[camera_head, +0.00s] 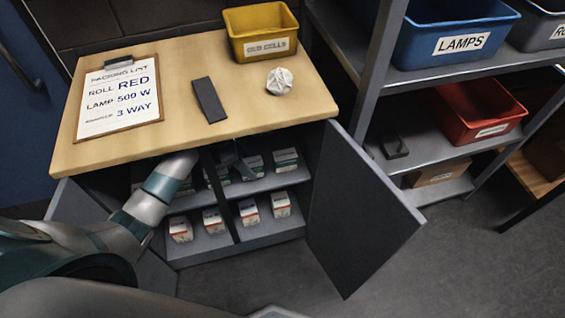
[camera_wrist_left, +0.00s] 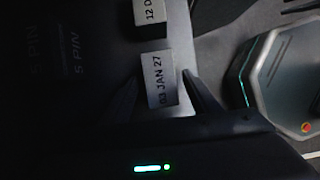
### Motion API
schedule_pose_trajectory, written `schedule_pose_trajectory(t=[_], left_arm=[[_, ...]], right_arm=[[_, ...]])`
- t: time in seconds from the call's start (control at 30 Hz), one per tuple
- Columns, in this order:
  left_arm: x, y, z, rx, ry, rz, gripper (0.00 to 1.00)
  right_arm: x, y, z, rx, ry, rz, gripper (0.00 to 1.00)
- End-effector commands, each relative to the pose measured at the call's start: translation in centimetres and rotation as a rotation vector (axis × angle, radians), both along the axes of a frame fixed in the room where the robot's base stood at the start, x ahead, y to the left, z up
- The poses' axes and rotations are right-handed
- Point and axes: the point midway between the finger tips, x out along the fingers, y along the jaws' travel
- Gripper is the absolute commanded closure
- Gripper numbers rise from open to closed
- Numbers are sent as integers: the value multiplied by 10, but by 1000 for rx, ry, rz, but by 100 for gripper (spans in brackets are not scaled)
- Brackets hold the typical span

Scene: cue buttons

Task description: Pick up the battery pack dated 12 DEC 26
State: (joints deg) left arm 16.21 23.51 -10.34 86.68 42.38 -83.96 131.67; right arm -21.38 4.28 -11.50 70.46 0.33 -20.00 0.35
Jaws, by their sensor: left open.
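In the left wrist view a small pack labelled "03 JAN 27" (camera_wrist_left: 158,80) lies between the fingers of my open left gripper (camera_wrist_left: 160,92). I cannot tell whether they touch it. Beyond it is a second pack whose cut-off label reads "12 D" (camera_wrist_left: 150,12); the rest of its date is out of frame. In the head view my left arm reaches into the open cabinet, and the gripper (camera_head: 236,160) is a dark shape at the upper shelf. Small packs stand on the upper shelf (camera_head: 285,158) and lower shelf (camera_head: 249,211); their dates are unreadable there. My right gripper is out of view.
The cabinet door (camera_head: 355,205) stands open on the right. The wooden top (camera_head: 185,60) above carries a clipboard (camera_head: 118,98), a dark bar (camera_head: 209,100), crumpled paper (camera_head: 279,81) and a yellow "OLD CELLS" bin (camera_head: 262,30). Shelving with bins (camera_head: 455,35) stands right.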

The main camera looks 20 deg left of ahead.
Motion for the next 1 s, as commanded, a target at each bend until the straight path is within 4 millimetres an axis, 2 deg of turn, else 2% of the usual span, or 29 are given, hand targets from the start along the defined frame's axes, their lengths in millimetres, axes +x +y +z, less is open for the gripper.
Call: schedule_pose_trajectory(t=[0.37,0.8,1.0], left_arm=[[2,-4,1,-2,-1,0,44],[34,-52,1,-1,-3,-1,44],[41,-63,0,-2,-1,1,44]], right_arm=[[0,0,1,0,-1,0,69],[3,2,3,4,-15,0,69],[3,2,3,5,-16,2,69]])
